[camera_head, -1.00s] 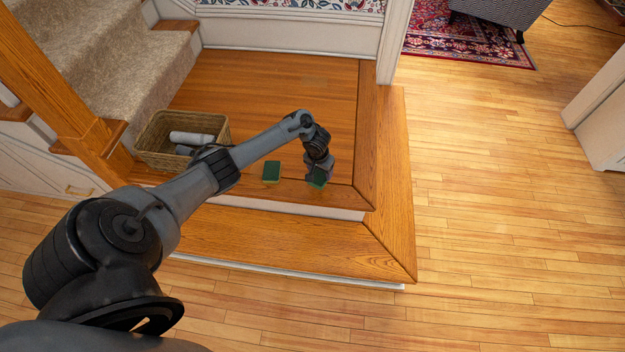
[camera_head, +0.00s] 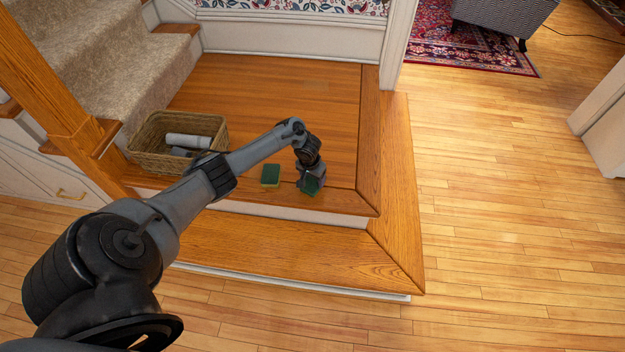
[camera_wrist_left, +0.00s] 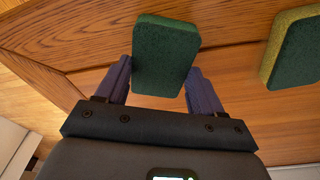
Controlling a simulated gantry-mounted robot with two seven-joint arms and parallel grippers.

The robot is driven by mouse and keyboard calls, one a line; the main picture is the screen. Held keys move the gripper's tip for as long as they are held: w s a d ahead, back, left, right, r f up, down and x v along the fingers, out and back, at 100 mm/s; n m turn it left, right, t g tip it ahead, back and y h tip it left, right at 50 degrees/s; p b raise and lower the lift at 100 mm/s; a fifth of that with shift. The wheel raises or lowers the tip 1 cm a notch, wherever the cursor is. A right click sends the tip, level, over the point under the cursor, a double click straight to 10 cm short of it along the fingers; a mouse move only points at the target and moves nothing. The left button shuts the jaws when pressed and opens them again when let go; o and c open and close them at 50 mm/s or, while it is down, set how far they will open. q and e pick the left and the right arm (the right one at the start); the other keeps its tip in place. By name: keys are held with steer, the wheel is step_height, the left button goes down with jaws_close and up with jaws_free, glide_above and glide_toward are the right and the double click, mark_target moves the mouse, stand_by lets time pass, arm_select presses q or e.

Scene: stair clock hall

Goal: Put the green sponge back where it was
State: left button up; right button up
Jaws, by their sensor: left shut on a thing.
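My left gripper (camera_head: 311,184) is shut on a green sponge (camera_wrist_left: 165,55), near the front edge of the wooden landing (camera_head: 290,95). In the left wrist view the held sponge sits between the two fingers, its dark green face showing. In the head view the gripper partly hides this sponge (camera_head: 309,190). I cannot tell whether it touches the landing. A second sponge (camera_head: 270,174), green with a yellow layer, lies on the landing just left of the gripper. It also shows at the right of the left wrist view (camera_wrist_left: 296,50). My right gripper is not in view.
A wicker basket (camera_head: 150,160) with grey-white items in it stands on the landing at left, by the carpeted stairs (camera_head: 100,60). A lower wooden step (camera_head: 300,250) runs along the front. The landing behind the gripper is clear.

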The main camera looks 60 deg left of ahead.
mark_target(310, 184)
arm_select(q)
steer(key=o, duration=0.9)
steer(key=shift+o, duration=0.2)
step_height(310, 184, up, 11)
steer(key=s+p, duration=0.2)
steer(key=p, duration=0.7)
steer(key=s+d+f+m+t, duration=0.15)
steer(key=d+m, duration=0.25)
steer(key=d, duration=0.9)
steer(key=s+d+m+t, duration=0.1)
steer(key=s+d+m, duration=0.15)
steer(key=d, duration=1.15)
steer(key=s+d+r, duration=0.4)
steer(key=s+r, duration=0.2)
steer(key=s, duration=0.1)
steer(key=s+d+r+m+h, duration=0.1)
steer(key=s+d+r, duration=0.2)
steer(key=s+r, duration=0.4)
steer(key=shift+s+d, duration=0.4)
steer(key=shift+s, duration=0.05)
